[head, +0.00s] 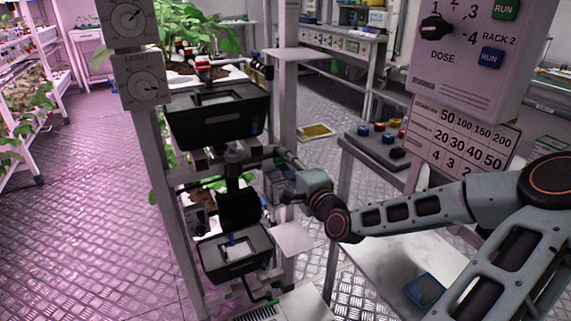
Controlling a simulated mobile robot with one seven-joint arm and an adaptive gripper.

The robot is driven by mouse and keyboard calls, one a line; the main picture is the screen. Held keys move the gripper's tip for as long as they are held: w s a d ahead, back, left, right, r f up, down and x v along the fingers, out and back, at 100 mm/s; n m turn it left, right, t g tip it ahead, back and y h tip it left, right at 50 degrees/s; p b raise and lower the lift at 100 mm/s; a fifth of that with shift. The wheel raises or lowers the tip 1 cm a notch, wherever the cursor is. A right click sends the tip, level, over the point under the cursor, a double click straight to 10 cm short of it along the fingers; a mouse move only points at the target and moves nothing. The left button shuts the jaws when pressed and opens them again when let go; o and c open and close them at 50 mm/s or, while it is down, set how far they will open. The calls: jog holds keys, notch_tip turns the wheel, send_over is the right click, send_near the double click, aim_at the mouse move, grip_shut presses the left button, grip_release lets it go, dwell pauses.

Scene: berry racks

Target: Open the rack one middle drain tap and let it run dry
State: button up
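The rack (284,90) stands at centre left with a black upper tray (218,118) and a black lower tray (236,252). A dark box-shaped part (240,207) hangs between them, with grey pipework above it. I cannot make out the middle drain tap; it may be hidden behind the rack parts or my wrist. My gripper (283,190) reaches in from the right, beside the rack's right post at middle height. Its fingers are small and dark against the rack, so I cannot tell whether they are open, shut or touching anything. No flowing water is visible.
Two dial boxes (140,80) are on the rack's left post. A dosing panel (470,50) stands at the right above a white bench (385,275) with a blue tray (425,290). A button box (377,147) sits behind. The patterned floor at left is clear.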

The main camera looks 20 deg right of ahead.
grip_shut()
jog(key=shift+n, duration=0.3)
jog(key=n+p, duration=0.1)
jog(key=n, duration=0.1)
jog(key=shift+n, duration=0.4)
jog(key=n, duration=0.4)
jog(key=shift+n, duration=0.3)
jog(key=n+b, duration=0.2)
jog(key=n, duration=0.3)
jog(key=shift+f, duration=0.15)
jog(key=shift+n+b, duration=1.55)
jog(key=shift+n, duration=0.85)
